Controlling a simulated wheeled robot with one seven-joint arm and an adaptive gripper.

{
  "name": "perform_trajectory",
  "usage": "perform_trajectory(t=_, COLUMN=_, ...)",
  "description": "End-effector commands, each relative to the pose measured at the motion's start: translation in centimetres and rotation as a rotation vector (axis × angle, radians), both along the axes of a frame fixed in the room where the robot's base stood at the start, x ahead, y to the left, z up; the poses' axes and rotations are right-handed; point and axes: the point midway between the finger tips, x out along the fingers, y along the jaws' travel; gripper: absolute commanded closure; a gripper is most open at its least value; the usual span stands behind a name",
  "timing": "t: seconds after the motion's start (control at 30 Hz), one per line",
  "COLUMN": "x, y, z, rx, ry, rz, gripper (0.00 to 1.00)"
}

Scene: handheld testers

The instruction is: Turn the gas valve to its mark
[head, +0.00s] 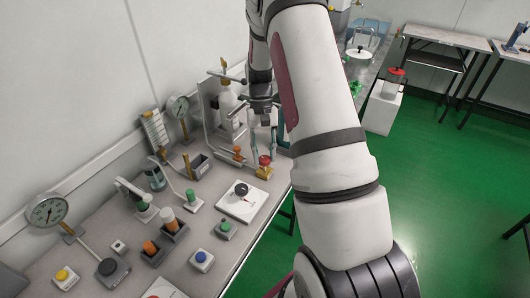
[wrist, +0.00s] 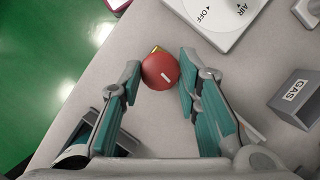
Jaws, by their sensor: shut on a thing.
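A round red knob (wrist: 160,70) with a short white line on its top sits between my fingertips in the wrist view. A bit of yellow shows at its far edge. In the head view the red knob (head: 264,160) stands on a yellow-brass body (head: 263,172) on the bench; I take it for the gas valve. My gripper (wrist: 159,62) points down and is shut on the knob, one teal finger on each side. In the head view my gripper (head: 264,148) comes down from above. I cannot make out a target mark for the knob.
A white plate (wrist: 235,38) marked AIR and OFF, with a black knob (head: 241,189), lies close by. A grey holder (wrist: 291,98) labelled GAS stands to the right in the wrist view. Gauges and push buttons fill the bench. Its edge and green floor (head: 445,170) are near.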

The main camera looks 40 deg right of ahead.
Motion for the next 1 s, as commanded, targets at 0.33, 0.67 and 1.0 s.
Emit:
perform_trajectory(t=0.33, x=0.01, y=0.13, z=-0.04, rx=0.002, ry=0.001, rz=0.124, gripper=0.97)
perform_trajectory(t=0.67, x=0.01, y=0.15, z=-0.06, rx=0.001, ry=0.002, rz=0.141, gripper=0.97)
perform_trajectory(t=1.0, x=0.01, y=0.14, z=-0.05, rx=0.001, ry=0.001, rz=0.139, gripper=0.5)
